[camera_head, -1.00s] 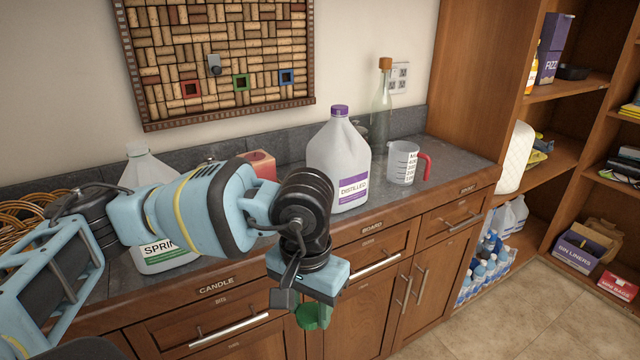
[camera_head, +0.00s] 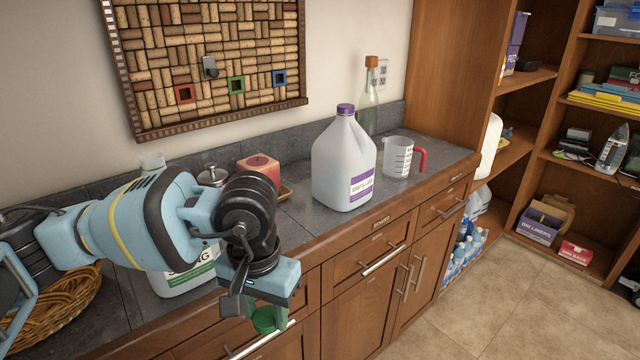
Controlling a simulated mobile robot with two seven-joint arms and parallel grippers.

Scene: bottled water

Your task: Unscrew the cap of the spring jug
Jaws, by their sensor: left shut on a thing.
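The spring jug (camera_head: 188,283) stands on the grey counter at the left, mostly hidden behind my left arm. Its bare whitish neck (camera_head: 152,161) shows above the arm, with no green cap on it. My left gripper (camera_head: 262,308) points down in front of the counter's front edge. It is shut on a green cap (camera_head: 264,320), which hangs over the drawer fronts, apart from the jug. My right gripper is not in view.
A distilled jug (camera_head: 343,163) with a purple cap stands mid-counter. Beyond it are a measuring cup (camera_head: 397,158) and a corked bottle (camera_head: 368,100). A red candle (camera_head: 259,168) and a wicker basket (camera_head: 62,305) are near the arm. Open floor (camera_head: 480,300) lies at right.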

